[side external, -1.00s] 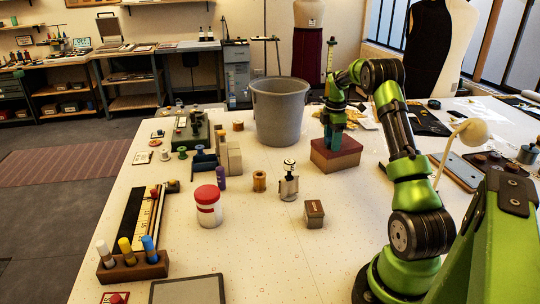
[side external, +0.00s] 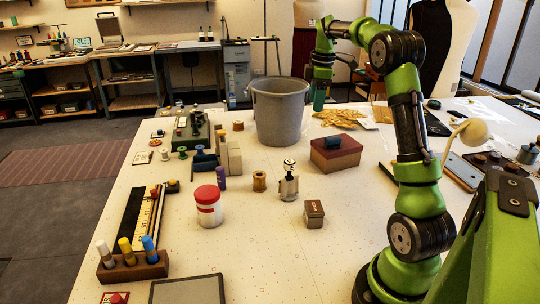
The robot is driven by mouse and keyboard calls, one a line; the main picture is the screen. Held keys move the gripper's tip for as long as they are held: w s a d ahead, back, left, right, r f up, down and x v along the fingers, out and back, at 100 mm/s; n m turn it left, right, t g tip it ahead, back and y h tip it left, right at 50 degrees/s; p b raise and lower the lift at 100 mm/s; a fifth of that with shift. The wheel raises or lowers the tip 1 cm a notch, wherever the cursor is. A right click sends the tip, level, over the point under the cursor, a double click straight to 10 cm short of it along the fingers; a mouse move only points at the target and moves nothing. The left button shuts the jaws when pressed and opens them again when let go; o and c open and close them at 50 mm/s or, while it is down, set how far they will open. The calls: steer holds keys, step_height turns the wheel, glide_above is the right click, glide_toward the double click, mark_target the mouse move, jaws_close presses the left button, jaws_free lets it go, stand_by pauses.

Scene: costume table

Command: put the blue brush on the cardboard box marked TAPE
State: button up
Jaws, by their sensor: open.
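A short dark-blue item (side external: 332,142), which looks like the blue brush, rests on the lid of a cardboard box (side external: 336,160) with a reddish top, right of the middle of the table. No marking can be read on this box. My gripper (side external: 318,104) is open and empty, up above and behind the box, near the right rim of the grey bucket. It is clear of the blue item.
The grey bucket (side external: 280,115) stands left of my gripper. A red-and-white jar (side external: 208,207), a metal dispenser (side external: 289,182) and a wooden holder (side external: 133,267) with coloured sticks stand to the left. Yellow material (side external: 343,117) lies behind the box. The front middle table is clear.

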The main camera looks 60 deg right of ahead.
steer(key=s+a+r+m+t, duration=0.1)
steer(key=a+r+m+t, duration=0.15)
steer(key=a, duration=0.85)
steer(key=s+a+r+m+t, duration=0.1)
steer(key=a+r+m, duration=0.15)
steer(key=a, duration=0.95)
steer(key=s+a+f+m+t+y, duration=0.1)
steer(key=s+a+f+m, duration=0.2)
steer(key=s+a, duration=0.2)
steer(key=s+a+f+m+t+y, duration=0.1)
steer(key=s+a+f+m, duration=0.2)
steer(key=s+a, duration=0.2)
steer(key=a, duration=0.3)
steer(key=shift+s+a, duration=0.25)
steer(key=shift+s, duration=0.15)
